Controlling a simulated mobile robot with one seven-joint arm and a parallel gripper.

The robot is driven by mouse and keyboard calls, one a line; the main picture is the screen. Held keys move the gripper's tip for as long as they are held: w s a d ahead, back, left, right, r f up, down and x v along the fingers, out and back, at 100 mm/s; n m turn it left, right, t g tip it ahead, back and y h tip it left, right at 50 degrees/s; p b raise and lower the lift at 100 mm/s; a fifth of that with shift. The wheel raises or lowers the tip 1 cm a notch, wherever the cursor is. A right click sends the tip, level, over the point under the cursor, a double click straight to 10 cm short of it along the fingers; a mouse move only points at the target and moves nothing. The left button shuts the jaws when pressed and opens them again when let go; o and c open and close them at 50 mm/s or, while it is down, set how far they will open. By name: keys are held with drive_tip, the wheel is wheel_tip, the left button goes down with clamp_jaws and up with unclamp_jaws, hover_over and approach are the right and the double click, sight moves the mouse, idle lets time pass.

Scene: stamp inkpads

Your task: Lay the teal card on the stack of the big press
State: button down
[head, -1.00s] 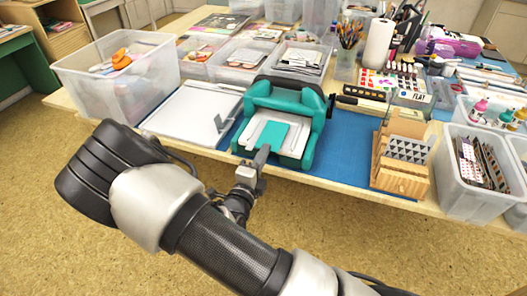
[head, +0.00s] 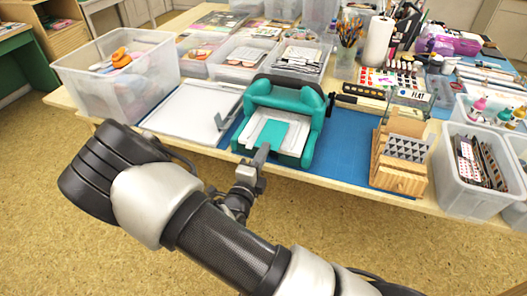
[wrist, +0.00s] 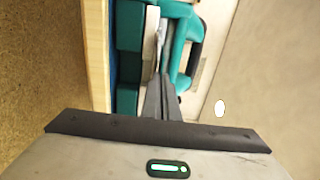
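The big press (head: 305,135) is teal with a dark back bar and stands open toward me on the blue mat. Its white stack (head: 287,138) lies in the bed. The teal card (head: 266,133) is level over the front middle of the stack; I cannot tell whether it touches. My gripper (head: 262,153) is at the press's front edge, its fingertips close together at the card's near edge and apparently shut on it. In the wrist view my fingers (wrist: 161,98) point at the press (wrist: 128,60); the card's pinched edge is hard to make out.
A white paper trimmer (head: 190,112) lies left of the press. A wooden rack with patterned cards (head: 405,150) stands to the right, with bare blue mat (head: 347,150) between. Clear bins (head: 115,75) stand at the left and right. The table's front edge runs under my gripper.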

drive_tip(key=shift+f, duration=0.35)
idle(0.6)
drive_tip(key=c, duration=2)
unclamp_jaws()
drive_tip(key=shift+s, duration=0.1)
drive_tip(key=p+v, duration=0.1)
drive_tip(key=v, duration=0.3)
drive_tip(key=shift+s+a+p, duration=0.15)
drive_tip(key=shift+s+p, duration=0.2)
drive_tip(key=shift+s, duration=0.1)
drive_tip(key=p+v, duration=0.1)
drive_tip(key=v, duration=1.6)
drive_tip(key=shift+s+a+r, duration=0.1)
drive_tip(key=shift+s, duration=0.05)
